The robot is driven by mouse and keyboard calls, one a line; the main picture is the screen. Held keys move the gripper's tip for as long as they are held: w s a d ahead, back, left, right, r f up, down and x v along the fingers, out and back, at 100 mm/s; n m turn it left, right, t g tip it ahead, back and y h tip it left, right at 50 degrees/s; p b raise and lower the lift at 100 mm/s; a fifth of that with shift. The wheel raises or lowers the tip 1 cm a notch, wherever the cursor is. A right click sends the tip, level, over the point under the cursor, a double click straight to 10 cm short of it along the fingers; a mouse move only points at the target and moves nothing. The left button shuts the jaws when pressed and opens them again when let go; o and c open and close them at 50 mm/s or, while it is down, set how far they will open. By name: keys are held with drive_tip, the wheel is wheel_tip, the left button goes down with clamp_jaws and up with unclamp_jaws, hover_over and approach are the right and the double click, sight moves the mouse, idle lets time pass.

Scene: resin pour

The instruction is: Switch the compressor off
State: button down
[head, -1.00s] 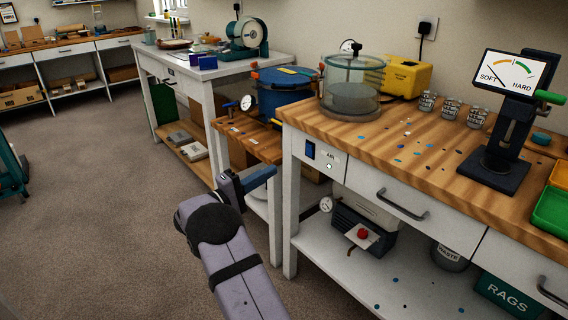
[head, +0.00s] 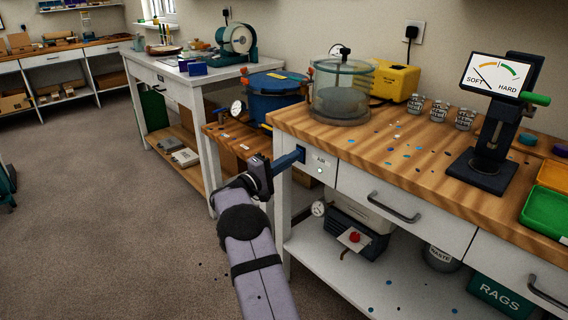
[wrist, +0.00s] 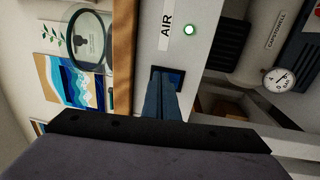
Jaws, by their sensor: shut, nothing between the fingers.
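The AIR panel (head: 326,160) is on the white front of the near bench, at its left end. Its small lamp (head: 320,170) glows green, also in the wrist view (wrist: 188,29). The compressor (head: 375,222), a grey and dark unit with a red knob, stands on the lower shelf.
A pressure gauge (head: 318,208) sits left of the compressor. Above the panel, the wooden benchtop (head: 375,160) overhangs slightly and bears a glass chamber (head: 343,95). A blue pot (head: 274,98) stands to the left. Open carpet (head: 110,220) lies left of my arm.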

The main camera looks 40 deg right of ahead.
drive_tip(key=shift+d, duration=0.2)
drive_tip(key=shift+s+d+r+y, duration=0.1)
drive_tip(key=shift+d+r+y, duration=0.3)
drive_tip(key=shift+r+y, duration=0.15)
drive_tip(key=shift+a, duration=0.1)
drive_tip(key=a+b, duration=0.1)
drive_tip(key=a, duration=1.3)
drive_tip(key=shift+a+r+b, duration=0.15)
drive_tip(key=shift+r+b, duration=0.15)
drive_tip(key=shift+r, duration=0.15)
